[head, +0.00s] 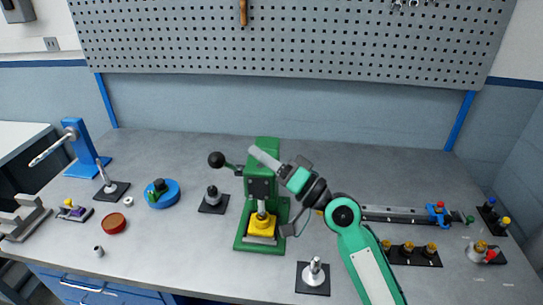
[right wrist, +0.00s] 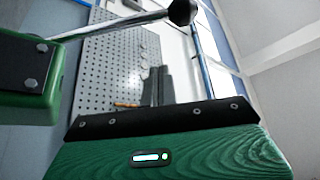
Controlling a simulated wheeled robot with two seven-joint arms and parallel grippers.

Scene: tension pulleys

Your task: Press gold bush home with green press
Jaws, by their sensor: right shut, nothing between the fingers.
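The green press (head: 268,149) stands mid-bench with its lever's black ball (head: 216,159) out to the left. A yellow block (head: 262,228) sits on the press base, directly under the ram (head: 261,208). I cannot make out a gold bush in it. My right gripper (head: 256,151) is shut and empty, near the top of the press and to the right of the ball. In the right wrist view my shut fingers (right wrist: 160,80) show below the lever ball (right wrist: 182,12), apart from it. The press head (right wrist: 30,75) is at the left there. My left gripper is not in view.
A black tray (head: 425,260) with several gold-topped parts lies at right, beside a grey round part with a gold centre (head: 480,247). A long rail (head: 395,214) lies behind. Black-based posts (head: 214,197) (head: 314,274) flank the press. A blue round fixture (head: 170,197) is further left.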

